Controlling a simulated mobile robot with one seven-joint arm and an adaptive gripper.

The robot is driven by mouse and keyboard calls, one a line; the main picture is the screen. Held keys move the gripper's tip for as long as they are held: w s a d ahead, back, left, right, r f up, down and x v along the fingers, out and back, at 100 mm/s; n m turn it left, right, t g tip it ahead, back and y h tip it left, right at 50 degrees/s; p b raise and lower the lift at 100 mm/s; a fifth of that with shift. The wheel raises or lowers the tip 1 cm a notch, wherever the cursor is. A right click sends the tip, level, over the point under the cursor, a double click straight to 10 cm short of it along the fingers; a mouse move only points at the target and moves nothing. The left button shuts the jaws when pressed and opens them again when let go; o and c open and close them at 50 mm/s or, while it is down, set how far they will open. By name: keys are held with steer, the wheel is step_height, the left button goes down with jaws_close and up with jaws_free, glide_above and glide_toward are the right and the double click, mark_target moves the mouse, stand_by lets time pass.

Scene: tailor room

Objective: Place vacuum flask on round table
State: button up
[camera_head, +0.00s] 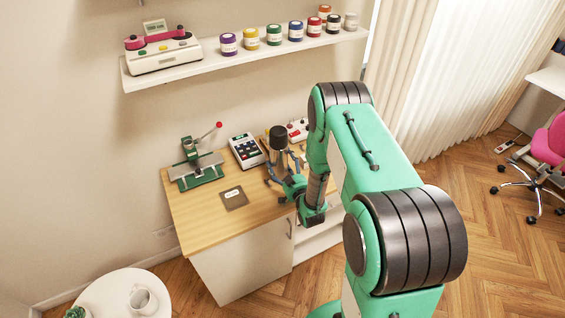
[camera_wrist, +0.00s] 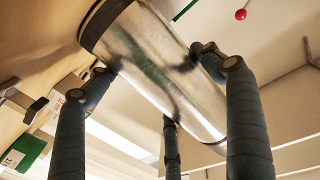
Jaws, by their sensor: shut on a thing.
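The vacuum flask (camera_head: 277,141) has a dark lid and a metallic body. In the head view it appears upright over the wooden desk, by my gripper (camera_head: 284,174). In the wrist view the shiny steel flask (camera_wrist: 150,62) crosses the picture between the dark fingers of my gripper (camera_wrist: 168,72). The gripper is shut on it. Whether the flask's base touches the desktop cannot be told. The white round table (camera_head: 100,292) is at the bottom left of the head view, partly cut off and well away from my gripper.
The round table bears a white pitcher (camera_head: 142,299) and a small plant (camera_head: 76,312). The desk (camera_head: 199,221) holds a green press (camera_head: 195,168), a keyed device (camera_head: 247,150), a red-and-white device (camera_head: 298,130) and a brown pad (camera_head: 234,198). A wall shelf (camera_head: 215,66) with jars hangs above.

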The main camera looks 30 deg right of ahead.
steer(key=o, duration=1.2)
steer(key=shift+r, duration=0.15)
steer(key=s, duration=0.4)
steer(key=s+a+p, duration=0.1)
steer(key=s, duration=0.7)
steer(key=shift+a, duration=0.15)
steer(key=shift+o, duration=1.4)
